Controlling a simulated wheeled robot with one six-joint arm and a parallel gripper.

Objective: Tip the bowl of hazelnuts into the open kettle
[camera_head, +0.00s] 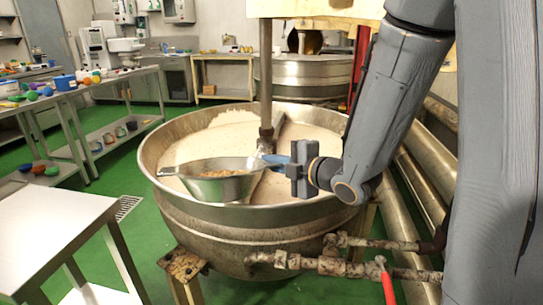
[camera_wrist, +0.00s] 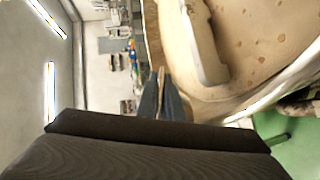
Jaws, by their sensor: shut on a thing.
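The steel bowl (camera_head: 226,188) is in the head view, over the front part of the open kettle (camera_head: 240,227). Brown hazelnuts (camera_head: 216,173) show inside it, and it looks about level. My gripper (camera_head: 272,159) is shut on the bowl's right rim. In the wrist view my gripper (camera_wrist: 161,90) has its dark fingers close together with a thin pale edge between them; the rest of the bowl cannot be made out there. The kettle holds a pale mass (camera_head: 205,147), which shows flecked with brown in the wrist view (camera_wrist: 265,40).
A vertical mixer shaft (camera_head: 266,80) and its paddle stand in the kettle behind the bowl. Rusty pipes (camera_head: 330,265) run along the kettle's lower front right. A bare steel table (camera_head: 50,225) is at the left front, with green floor (camera_head: 140,165) between. A second kettle (camera_head: 305,75) stands behind.

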